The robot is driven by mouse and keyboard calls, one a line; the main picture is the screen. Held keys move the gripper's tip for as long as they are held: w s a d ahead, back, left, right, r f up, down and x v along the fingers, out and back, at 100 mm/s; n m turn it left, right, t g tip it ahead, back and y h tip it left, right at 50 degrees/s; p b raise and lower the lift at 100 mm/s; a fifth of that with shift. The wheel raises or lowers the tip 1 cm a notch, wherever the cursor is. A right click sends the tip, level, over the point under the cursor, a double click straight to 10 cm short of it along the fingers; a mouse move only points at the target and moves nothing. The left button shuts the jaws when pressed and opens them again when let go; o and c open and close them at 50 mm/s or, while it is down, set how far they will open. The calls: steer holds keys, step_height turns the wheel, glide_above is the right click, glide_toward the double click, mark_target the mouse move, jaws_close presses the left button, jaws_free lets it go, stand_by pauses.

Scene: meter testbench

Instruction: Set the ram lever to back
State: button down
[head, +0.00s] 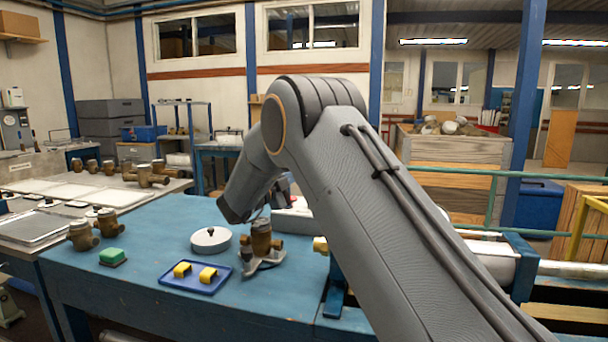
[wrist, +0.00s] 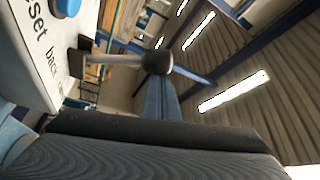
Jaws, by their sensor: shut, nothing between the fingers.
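The ram lever shows in the wrist view as a pale metal rod with a black knob (wrist: 158,61), standing out from a black base on a white panel (wrist: 35,50). The word "back" is printed beside the base; the view is turned on its side. My gripper (head: 282,190) is shut and empty, by a white box on the blue bench in the head view, largely hidden behind my arm. The dark part of my gripper crosses the bottom of the wrist view, apart from the lever in the picture. The head view hides the lever.
The panel has a blue button (wrist: 67,6) near "reset".

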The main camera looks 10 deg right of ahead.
steer(key=shift+w+a+f, duration=0.1)
steer(key=shift+a+f, duration=0.05)
steer(key=shift+a, duration=0.15)
step_height(320, 180, up, 10)
steer(key=b, duration=0.1)
steer(key=shift+d, duration=0.3)
stand_by(0.4)
